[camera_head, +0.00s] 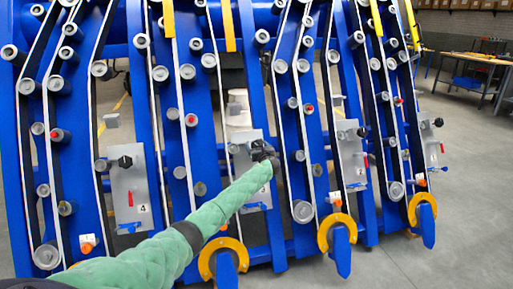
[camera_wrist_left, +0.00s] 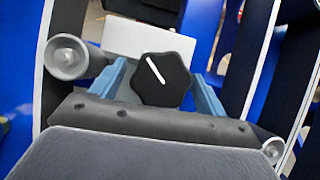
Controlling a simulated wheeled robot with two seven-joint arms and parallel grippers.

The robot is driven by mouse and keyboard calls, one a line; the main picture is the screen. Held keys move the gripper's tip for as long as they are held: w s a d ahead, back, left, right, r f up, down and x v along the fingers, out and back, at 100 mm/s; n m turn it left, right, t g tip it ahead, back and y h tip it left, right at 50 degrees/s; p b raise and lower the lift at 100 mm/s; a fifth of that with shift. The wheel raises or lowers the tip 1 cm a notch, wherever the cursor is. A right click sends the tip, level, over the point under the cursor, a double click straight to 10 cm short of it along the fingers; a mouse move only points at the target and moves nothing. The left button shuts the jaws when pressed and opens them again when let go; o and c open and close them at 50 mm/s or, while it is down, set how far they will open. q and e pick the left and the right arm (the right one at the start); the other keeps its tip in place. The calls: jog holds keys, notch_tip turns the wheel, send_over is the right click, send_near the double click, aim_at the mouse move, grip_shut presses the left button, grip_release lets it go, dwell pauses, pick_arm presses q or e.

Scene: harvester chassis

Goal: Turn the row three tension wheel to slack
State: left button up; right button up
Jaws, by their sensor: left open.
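The tension wheel in front of my left gripper is a black lobed knob (camera_wrist_left: 168,84) with a white line that slants to the upper left. Gaps show between fingers and knob, and contact cannot be told. In the head view my left gripper (camera_head: 264,154) covers most of the wheel. My right gripper is not in view.
Other black knobs sit on the panel marked 4 (camera_head: 128,207) and on the panels to the right (camera_head: 352,150) (camera_head: 432,148). Blue uprights, belts and grey rollers (camera_wrist_left: 66,58) stand close around my gripper. Grey floor (camera_head: 470,210) is free at the right.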

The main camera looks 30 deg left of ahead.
pick_arm(q)
jog(key=shift+w+a, duration=0.5)
jog(key=shift+a, duration=0.05)
jog(key=c, duration=1)
